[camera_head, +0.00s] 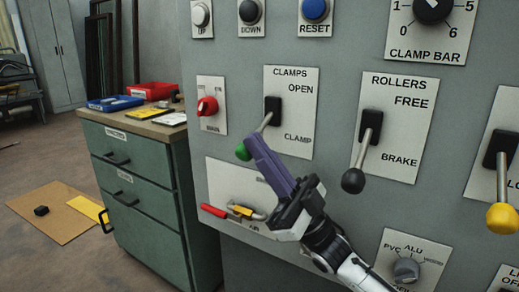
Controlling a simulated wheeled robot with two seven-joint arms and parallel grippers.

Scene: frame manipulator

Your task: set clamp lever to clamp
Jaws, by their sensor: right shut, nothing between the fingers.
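The clamps lever has a black base (273,110), a metal shaft and a green knob (243,152). It sits on a white plate (301,84) marked CLAMPS, with OPEN above and CLAMP below. The lever slants down and to the left. My right gripper (250,142) comes up from the lower right, and its purple fingers are shut with nothing between them. The fingertips are right beside the green knob and shaft. I cannot tell whether they touch. My left gripper is not in view.
The rollers lever (353,180) with its black knob stands to the right, and a yellow-knobbed lever (502,217) farther right. A red-handled valve (214,210) is at lower left. A red switch (207,106) is left of the clamps plate. A green cabinet (139,180) stands at left.

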